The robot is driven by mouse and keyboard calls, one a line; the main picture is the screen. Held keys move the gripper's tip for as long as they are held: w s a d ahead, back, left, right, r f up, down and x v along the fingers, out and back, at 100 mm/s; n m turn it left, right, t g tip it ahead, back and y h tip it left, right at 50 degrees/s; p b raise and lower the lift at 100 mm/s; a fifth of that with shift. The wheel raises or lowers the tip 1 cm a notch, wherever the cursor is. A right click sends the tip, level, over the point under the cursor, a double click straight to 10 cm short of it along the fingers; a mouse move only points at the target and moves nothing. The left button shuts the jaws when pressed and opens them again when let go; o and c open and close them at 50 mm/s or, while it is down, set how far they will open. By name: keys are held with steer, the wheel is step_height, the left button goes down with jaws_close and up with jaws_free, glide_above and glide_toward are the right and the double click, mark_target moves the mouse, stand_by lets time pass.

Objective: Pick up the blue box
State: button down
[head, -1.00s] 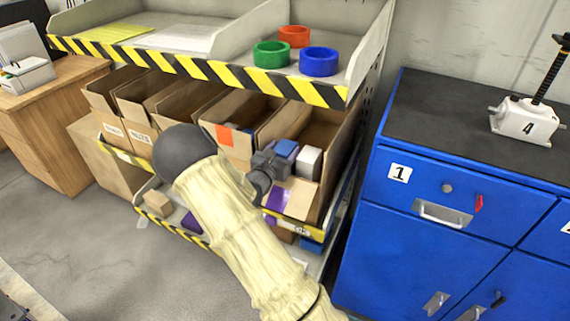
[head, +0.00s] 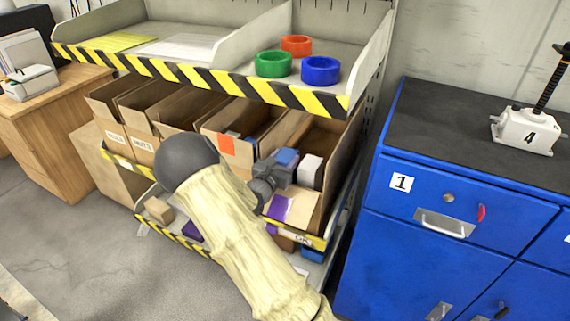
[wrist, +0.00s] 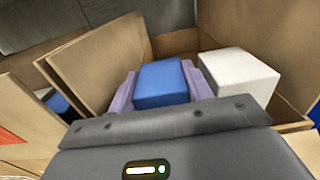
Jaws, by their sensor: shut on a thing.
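The blue box (wrist: 161,83) sits between the two fingers of my gripper (wrist: 160,90) in the wrist view. The gripper is shut on it. In the head view the blue box (head: 286,158) shows at the end of my gripper (head: 280,168), at the front of an open cardboard bin (head: 304,207) on the middle shelf. A white box (wrist: 238,80) is close to the right of the blue box; it also shows in the head view (head: 309,170). My arm partly hides the bin's front. I cannot tell whether the blue box touches the bin's floor.
Several cardboard bins stand in a row to the left. An upper shelf (head: 200,72) with a striped edge overhangs the bins and holds green, orange and blue rings (head: 320,71). A blue cabinet (head: 440,215) stands close on the right. Grey floor is clear at left.

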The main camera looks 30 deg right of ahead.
step_height(320, 180, up, 12)
steer(key=r+p, duration=0.1)
steer(key=f+v, duration=0.1)
steer(key=v, duration=1.7)
steer(key=shift+f, duration=0.15)
